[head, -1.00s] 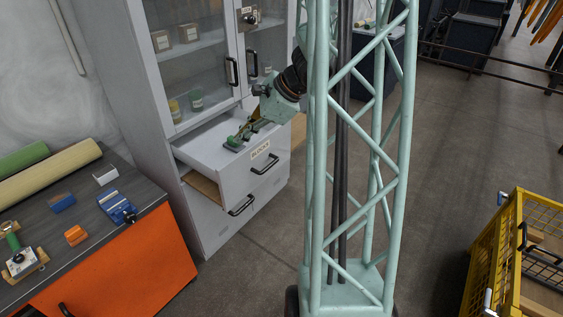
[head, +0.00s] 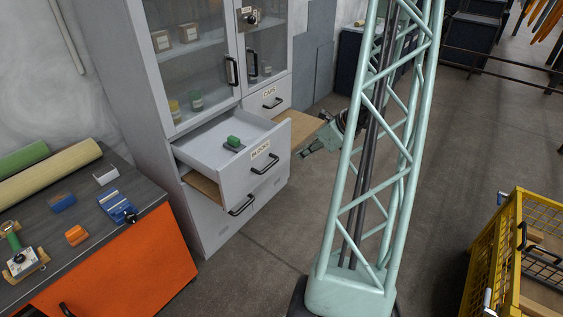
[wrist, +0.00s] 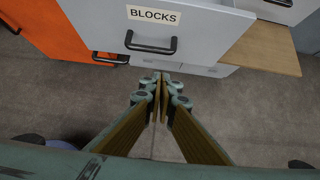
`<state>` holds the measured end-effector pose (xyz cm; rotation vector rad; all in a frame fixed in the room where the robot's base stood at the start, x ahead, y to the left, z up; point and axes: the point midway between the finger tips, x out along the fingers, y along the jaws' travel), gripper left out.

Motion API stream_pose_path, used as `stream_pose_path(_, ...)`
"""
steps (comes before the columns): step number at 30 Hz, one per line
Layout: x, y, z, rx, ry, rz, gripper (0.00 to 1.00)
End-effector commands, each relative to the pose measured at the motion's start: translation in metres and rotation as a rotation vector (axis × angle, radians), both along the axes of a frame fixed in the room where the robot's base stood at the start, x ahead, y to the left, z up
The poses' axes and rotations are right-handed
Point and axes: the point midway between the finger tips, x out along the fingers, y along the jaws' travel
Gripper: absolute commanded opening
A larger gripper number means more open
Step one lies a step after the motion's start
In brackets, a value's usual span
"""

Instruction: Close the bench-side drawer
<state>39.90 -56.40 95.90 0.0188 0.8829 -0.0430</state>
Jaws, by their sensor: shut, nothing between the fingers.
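The bench-side drawer (head: 232,187), labelled BLOCKS, stands pulled out from the grey cabinet, next to the bench. A green block (head: 234,142) on a small dark base lies inside it. In the wrist view the drawer front (wrist: 205,40) fills the upper middle, with its black bar handle (wrist: 150,46) and label. My gripper (head: 302,154) is outside the drawer, to the right of its front. In the wrist view my gripper (wrist: 160,78) is shut and empty, its fingertips pointing toward the drawer front just below the handle, apart from it.
The CAPS drawer (head: 270,98) beside it is shut. A wooden board (head: 307,128) sticks out beneath CAPS, right of the open drawer. A lower drawer handle (head: 241,206) is below. The orange bench (head: 120,262) stands left, a yellow cage cart (head: 478,255) right.

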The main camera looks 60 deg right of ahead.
Motion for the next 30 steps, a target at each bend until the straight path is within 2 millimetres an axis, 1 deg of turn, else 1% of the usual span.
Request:
stream_pose_path(11, -0.001, -0.001, -0.001, 0.002, 0.000, -0.005, 0.00)
stream_pose_path(17, 0.002, -0.001, -0.004, 0.002, 0.000, -0.004, 0.00)
stream_pose_path(23, 0.010, -0.001, -0.015, 0.003, 0.001, -0.002, 0.00)
stream_pose_path(30, 0.026, -0.001, -0.035, 0.004, 0.001, -0.003, 0.00)
